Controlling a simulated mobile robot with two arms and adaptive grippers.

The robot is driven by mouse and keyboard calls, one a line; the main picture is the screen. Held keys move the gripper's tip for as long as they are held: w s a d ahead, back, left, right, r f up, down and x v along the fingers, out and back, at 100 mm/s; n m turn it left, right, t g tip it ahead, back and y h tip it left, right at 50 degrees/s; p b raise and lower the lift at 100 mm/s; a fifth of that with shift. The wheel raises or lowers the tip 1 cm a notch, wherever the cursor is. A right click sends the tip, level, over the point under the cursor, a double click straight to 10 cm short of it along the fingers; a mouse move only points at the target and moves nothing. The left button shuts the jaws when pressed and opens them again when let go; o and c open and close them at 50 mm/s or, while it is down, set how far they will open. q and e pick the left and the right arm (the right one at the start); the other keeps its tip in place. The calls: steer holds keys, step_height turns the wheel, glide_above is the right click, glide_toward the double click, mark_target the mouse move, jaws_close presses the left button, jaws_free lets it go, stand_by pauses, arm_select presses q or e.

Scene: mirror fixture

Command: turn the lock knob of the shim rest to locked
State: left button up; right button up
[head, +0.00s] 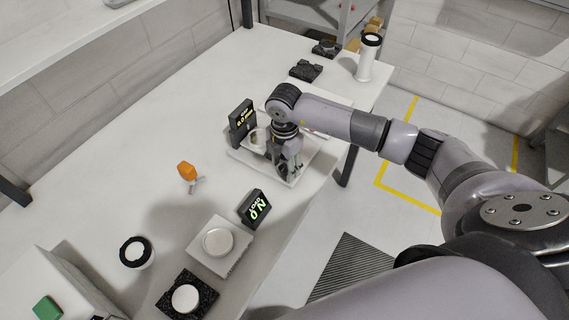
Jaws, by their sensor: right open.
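My right gripper (290,172) points down over a white plate-like fixture (247,158) near the table's right edge. It is open, and its fingers hide part of the fixture. A pale round part (258,139) stands on the fixture just left of the gripper; I cannot tell whether they touch. A black display (241,122) with yellow text stands behind it. I cannot make out the lock knob or its setting, nor tell for sure which part is the shim rest. My left gripper is not in view.
An orange-headed item (187,171) stands left on the white table (170,120). Nearer are a display with green digits (253,208), a white block with a disc (219,242) and a black plate (187,296). A white cylinder (367,60) stands at the far end.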

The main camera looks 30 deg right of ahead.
mark_target(284, 168)
steer(key=shift+r, duration=0.1)
step_height(284, 168, up, 12)
stand_by(0.4)
stand_by(0.4)
